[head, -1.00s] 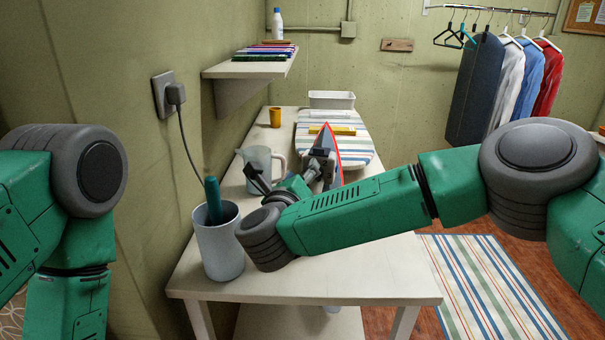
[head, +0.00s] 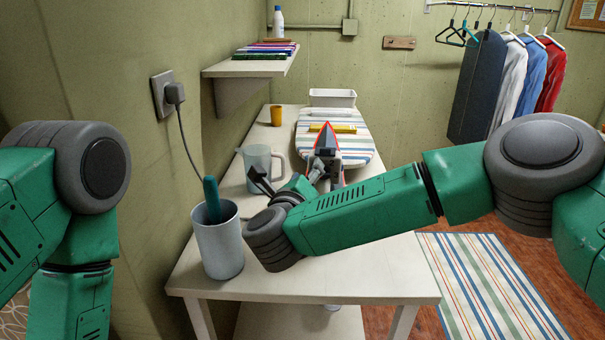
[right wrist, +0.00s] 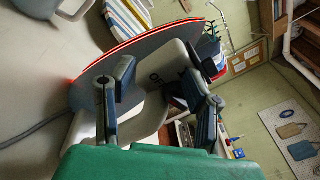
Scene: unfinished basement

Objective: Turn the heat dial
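The iron (head: 327,139), grey and white with a red edge, stands on the white table beyond my right gripper (head: 323,170). In the right wrist view, the iron's white body (right wrist: 150,112) and red-edged plate fill the middle of the picture. My right gripper (right wrist: 165,98) has its two dark fingers apart, with part of the iron seen between them. I cannot tell whether either finger touches it. I cannot make out the heat dial; the fingers cover part of the iron. My left arm is at the left, and its gripper is out of view.
A grey cup (head: 218,248) with a teal-handled tool stands close to my right wrist. A pale jug (head: 262,160) is behind it. The table's front right is clear.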

